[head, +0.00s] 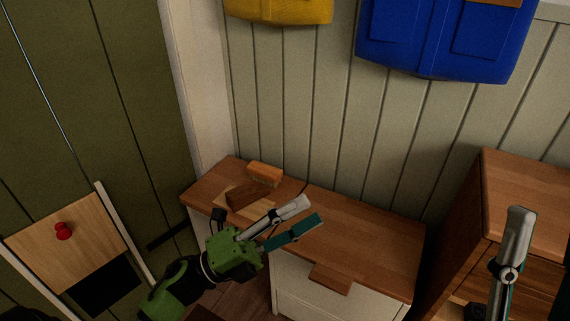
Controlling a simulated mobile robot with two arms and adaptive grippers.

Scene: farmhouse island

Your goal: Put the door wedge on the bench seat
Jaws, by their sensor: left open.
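The bench seat (372,238) is a low wooden top with a white front, against the panelled wall. A dark brown wedge-like block (246,194), which looks like the door wedge, lies at its left end, on or beside a paler flat patch. My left gripper (314,211) is open and empty, its silver and teal fingers pointing right over the front middle of the bench, to the right of the brown block. My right gripper (518,215) is at the lower right, seen edge-on in front of the wooden cabinet; its opening cannot be judged.
An orange-brown block (265,174) lies just behind the brown one. A wooden cabinet (535,195) stands at the right. Yellow (280,10) and blue (445,40) bags hang above. A green door (90,130) with a flap is at left. The bench's right part is clear.

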